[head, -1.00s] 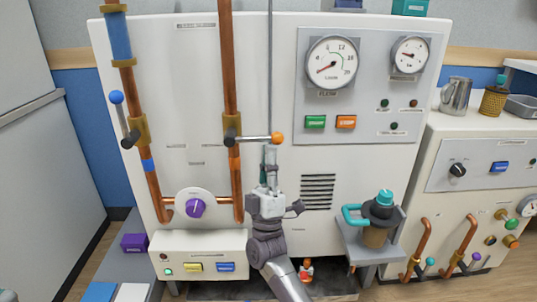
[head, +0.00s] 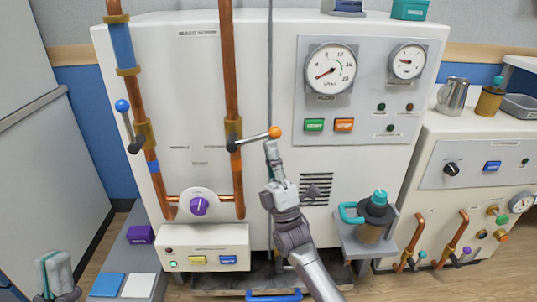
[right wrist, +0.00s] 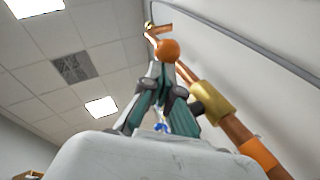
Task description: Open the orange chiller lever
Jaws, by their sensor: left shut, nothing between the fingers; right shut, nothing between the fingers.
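In the right wrist view the orange ball (right wrist: 168,50) sits just beyond the closed fingertips (right wrist: 165,68); exact contact is hard to tell. My left gripper (head: 56,268) is shut and empty at the lower left, far from the lever.
A blue-ball lever (head: 122,106) is on the left copper pipe (head: 140,105). A gauge panel (head: 370,90) with green and orange buttons is right of the lever. A teal-handled dark vessel (head: 375,210) stands on a shelf at lower right.

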